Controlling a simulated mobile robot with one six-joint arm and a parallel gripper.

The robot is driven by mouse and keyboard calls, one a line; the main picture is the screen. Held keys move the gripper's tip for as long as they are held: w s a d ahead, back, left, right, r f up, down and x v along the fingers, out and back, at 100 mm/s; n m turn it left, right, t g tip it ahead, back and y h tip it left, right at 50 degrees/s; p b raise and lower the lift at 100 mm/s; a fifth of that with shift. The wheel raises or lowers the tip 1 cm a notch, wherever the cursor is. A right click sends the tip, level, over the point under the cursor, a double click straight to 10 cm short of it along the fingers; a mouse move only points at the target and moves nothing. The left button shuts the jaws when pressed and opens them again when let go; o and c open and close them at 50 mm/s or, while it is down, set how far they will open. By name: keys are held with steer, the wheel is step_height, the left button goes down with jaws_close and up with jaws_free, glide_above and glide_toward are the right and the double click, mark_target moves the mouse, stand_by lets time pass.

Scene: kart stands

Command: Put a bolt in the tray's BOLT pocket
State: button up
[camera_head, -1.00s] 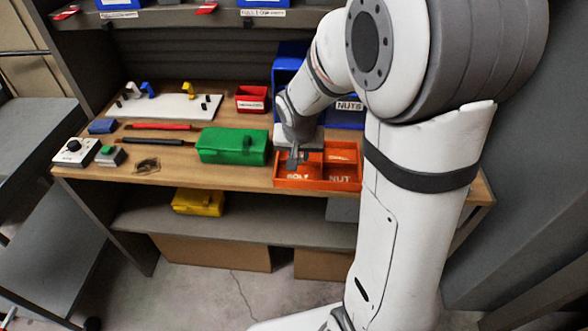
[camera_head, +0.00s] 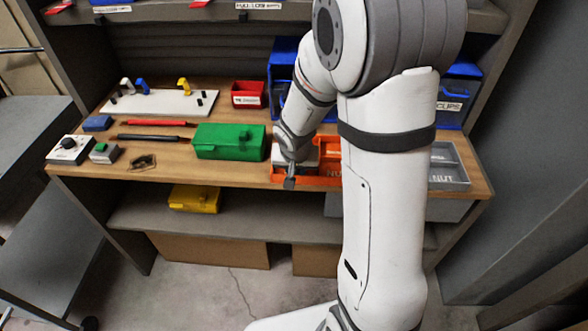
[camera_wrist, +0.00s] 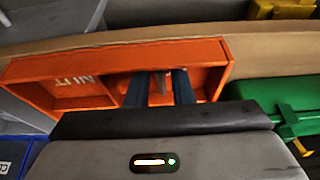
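The orange tray (camera_head: 307,181) sits at the front edge of the bench, partly hidden behind my arm in the head view. In the wrist view the tray (camera_wrist: 55,68) shows its NUT pocket on the left and the other pocket on the right. My gripper (camera_head: 289,183) is low at the tray's left part in the head view. In the wrist view the two dark fingers of my gripper (camera_wrist: 160,88) stand apart over the right pocket. A small greyish thing (camera_wrist: 161,86), perhaps a bolt, shows between them, with no clear contact. The BOLT label is hidden.
A green box (camera_head: 229,142) stands just left of the tray. A grey tray (camera_head: 448,168) lies to the right, behind my arm. Blue bins (camera_head: 283,75) stand behind. A red bin (camera_head: 247,95) and a white board (camera_head: 160,103) are further left.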

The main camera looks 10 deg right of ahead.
steer(key=o, duration=0.4)
steer(key=shift+r, duration=0.15)
steer(key=shift+r, duration=0.2)
steer(key=v, duration=1.2)
steer(key=s+r+n, duration=0.1)
steer(key=s+r, duration=0.1)
steer(key=s, duration=0.6)
steer(key=s+d+r+n+y, duration=0.1)
steer(key=s+r+n, duration=0.1)
steer(key=s, duration=0.6)
steer(key=shift+d+r+n+g, duration=0.2)
steer(key=shift+r+n+g, duration=0.1)
steer(key=shift+r, duration=0.2)
steer(key=shift+s, duration=0.1)
